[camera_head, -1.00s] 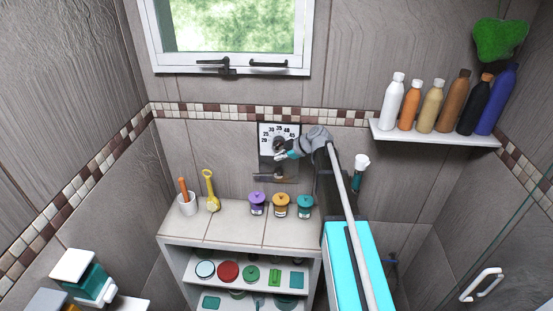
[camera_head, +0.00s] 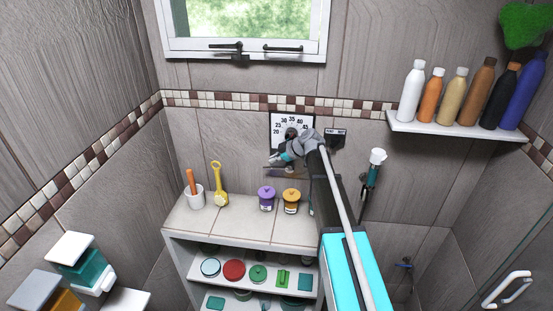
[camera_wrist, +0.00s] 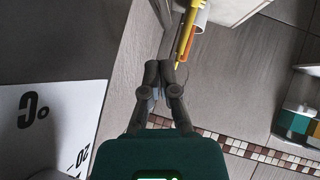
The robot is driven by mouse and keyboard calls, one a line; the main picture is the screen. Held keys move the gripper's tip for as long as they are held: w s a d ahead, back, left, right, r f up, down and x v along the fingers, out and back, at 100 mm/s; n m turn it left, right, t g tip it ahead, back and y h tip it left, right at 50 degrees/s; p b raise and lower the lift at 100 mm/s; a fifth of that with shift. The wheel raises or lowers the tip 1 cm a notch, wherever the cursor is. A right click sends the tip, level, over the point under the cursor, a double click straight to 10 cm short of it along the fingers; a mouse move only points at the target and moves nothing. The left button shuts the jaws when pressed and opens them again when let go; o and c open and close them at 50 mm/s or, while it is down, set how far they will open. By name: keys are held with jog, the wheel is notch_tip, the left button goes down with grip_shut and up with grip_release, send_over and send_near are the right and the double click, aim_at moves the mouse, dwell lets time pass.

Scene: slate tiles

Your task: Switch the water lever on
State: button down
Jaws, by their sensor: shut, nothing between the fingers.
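The white temperature panel (camera_head: 278,124) hangs on the wall in the head view, with a scale of numbers along its top. My wrist and forearm cover its lower right. A corner of it, with "°C" and "20", shows at the lower left of the wrist view (camera_wrist: 45,110). My gripper (camera_head: 268,164) is by the panel's lower left edge in the head view. In the wrist view its fingers (camera_wrist: 160,68) are together with nothing between them. I cannot make out the water lever clearly. A small dark plate with pale marks (camera_head: 335,134) is right of the panel.
Below is a white shelf unit (camera_head: 235,222) with a white cup (camera_head: 194,198), yellow scoop (camera_head: 219,187), purple jar (camera_head: 267,200) and orange jar (camera_head: 291,201). A hand shower (camera_head: 375,170) hangs right of my arm. Several bottles stand on the right wall shelf (camera_head: 450,131).

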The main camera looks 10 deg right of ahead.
jog(key=shift+w+f+b, duration=0.2)
jog(key=shift+f+b, duration=0.25)
jog(key=shift+f, duration=0.1)
jog(key=shift+w+f+b, duration=0.2)
jog(key=shift+f+b, duration=0.2)
jog(key=shift+f, duration=0.15)
jog(key=shift+d+f, duration=0.1)
jog(key=shift+d, duration=0.2)
